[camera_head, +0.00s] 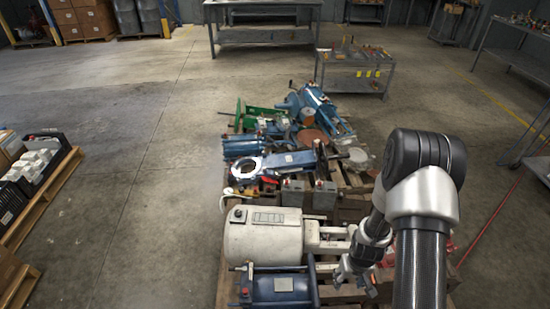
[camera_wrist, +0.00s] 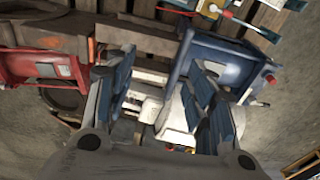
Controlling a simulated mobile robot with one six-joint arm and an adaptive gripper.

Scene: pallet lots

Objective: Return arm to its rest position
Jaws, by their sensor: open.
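My arm (camera_head: 423,200) rises at the right of the head view and bends down to the left. My gripper (camera_head: 357,284) hangs low over the near right part of a loaded pallet. It is beside the white cylindrical machine (camera_head: 262,236) and a blue cylindrical unit (camera_head: 281,288). In the wrist view my gripper (camera_wrist: 165,88) is open, its two fingers spread apart. White parts (camera_wrist: 150,100) show in the gap below the fingers; I cannot tell whether anything touches them. A blue framed unit (camera_wrist: 228,62) lies behind the right finger, and a red unit (camera_wrist: 38,66) is at the left.
The pallet holds blue machinery (camera_head: 310,105) and grey boxes (camera_head: 292,191) further back. A small metal cart (camera_head: 352,75) stands behind it. A workbench (camera_head: 262,37) is at the back. Another pallet (camera_head: 50,195) with crates is at the left. The floor between the pallets is clear.

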